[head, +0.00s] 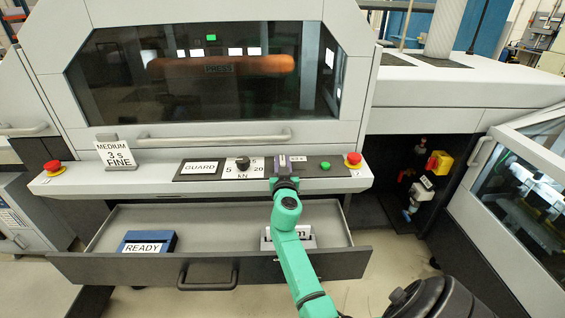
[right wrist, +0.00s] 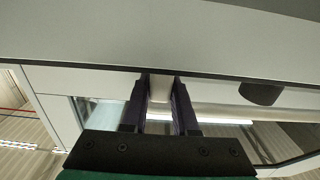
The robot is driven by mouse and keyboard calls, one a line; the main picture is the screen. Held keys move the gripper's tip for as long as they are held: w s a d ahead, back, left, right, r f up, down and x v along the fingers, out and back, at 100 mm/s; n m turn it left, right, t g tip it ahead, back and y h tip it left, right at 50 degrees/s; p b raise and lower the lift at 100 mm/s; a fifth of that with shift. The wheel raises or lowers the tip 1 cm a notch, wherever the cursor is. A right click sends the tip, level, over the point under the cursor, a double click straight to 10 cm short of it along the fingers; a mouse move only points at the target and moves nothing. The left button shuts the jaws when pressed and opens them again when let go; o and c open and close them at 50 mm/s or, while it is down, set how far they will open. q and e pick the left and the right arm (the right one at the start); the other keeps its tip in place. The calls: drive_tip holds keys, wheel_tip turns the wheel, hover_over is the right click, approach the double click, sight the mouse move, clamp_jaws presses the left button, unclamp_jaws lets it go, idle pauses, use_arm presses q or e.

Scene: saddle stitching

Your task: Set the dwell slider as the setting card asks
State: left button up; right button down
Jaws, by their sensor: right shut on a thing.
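The setting card (head: 115,154) stands at the left of the press ledge and reads "MEDIUM 3 s FINE". My right gripper (head: 284,163) is at the control panel (head: 205,174), right of the kN knob (head: 242,163). It covers most of the dwell slider's place, so the slider's setting cannot be read. In the right wrist view the fingers (right wrist: 160,82) are closed on a pale narrow piece (right wrist: 160,90), which appears to be the slider's handle. My left gripper is not in view.
A GUARD label (head: 199,167) is on the panel, with a green button (head: 325,166) at right. Red stop buttons (head: 54,167) (head: 353,159) sit at both ledge ends. The open drawer (head: 215,212) below holds a blue READY block (head: 147,242) and a pale labelled piece (head: 306,238) partly behind my arm.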

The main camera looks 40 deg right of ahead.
sight(302, 170)
drive_tip(key=s+d, duration=0.2)
drive_tip(key=d, duration=0.1)
drive_tip(key=s+d, duration=0.1)
drive_tip(key=d, duration=0.1)
drive_tip(key=shift+s, duration=0.4)
drive_tip(key=c, duration=0.9)
unclamp_jaws()
drive_tip(key=shift+o, duration=1.1)
drive_tip(key=shift+d+f, duration=0.1)
drive_tip(key=shift+d, duration=0.2)
drive_tip(key=shift+a, duration=0.2)
